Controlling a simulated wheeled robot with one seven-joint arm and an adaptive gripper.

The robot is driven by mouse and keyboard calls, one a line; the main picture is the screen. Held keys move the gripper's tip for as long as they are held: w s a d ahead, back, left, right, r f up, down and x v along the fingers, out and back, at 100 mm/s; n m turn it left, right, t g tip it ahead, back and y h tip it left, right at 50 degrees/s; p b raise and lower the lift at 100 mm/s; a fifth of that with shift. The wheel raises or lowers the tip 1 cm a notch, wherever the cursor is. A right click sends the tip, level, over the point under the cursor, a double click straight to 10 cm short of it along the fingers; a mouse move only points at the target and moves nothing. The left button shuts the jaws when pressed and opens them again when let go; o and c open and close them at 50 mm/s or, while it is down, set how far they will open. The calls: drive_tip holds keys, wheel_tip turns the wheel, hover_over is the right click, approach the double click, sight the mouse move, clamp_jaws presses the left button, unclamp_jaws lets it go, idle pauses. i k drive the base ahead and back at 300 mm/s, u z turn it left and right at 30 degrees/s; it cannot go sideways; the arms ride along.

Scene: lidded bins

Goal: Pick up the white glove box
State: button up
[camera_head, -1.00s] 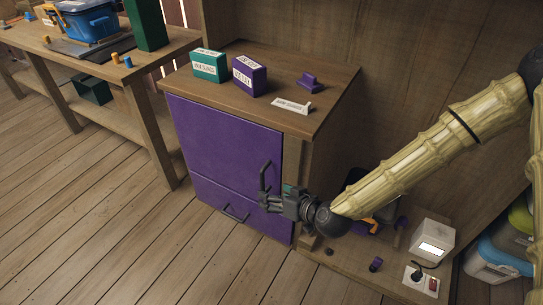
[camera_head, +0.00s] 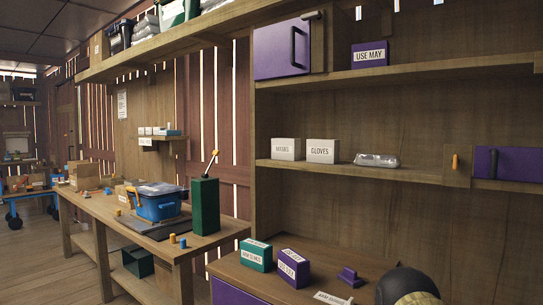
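The white glove box (camera_head: 322,151), with a front label that reads as GLOVES, stands upright on the middle shelf (camera_head: 345,172) of the wooden cabinet. A similar white box (camera_head: 286,149), whose label seems to read MASKS, stands close to its left. Nothing covers the front of the glove box. My gripper is outside the view. Only a black joint and a pale yellow link of my arm show at the bottom right, well below the shelf.
A clear packet (camera_head: 377,160) lies right of the glove box. Above is a shelf with a purple USE MAY box (camera_head: 369,54) and a purple door (camera_head: 282,48). Below, a counter (camera_head: 240,272) holds a green box (camera_head: 255,256) and a purple box (camera_head: 289,268).

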sight(318, 151)
drive_tip(key=z, duration=0.9)
drive_tip(key=k, duration=0.1)
drive_tip(key=u, duration=1.4)
drive_tip(key=i, duration=0.65)
drive_tip(key=z, duration=0.45)
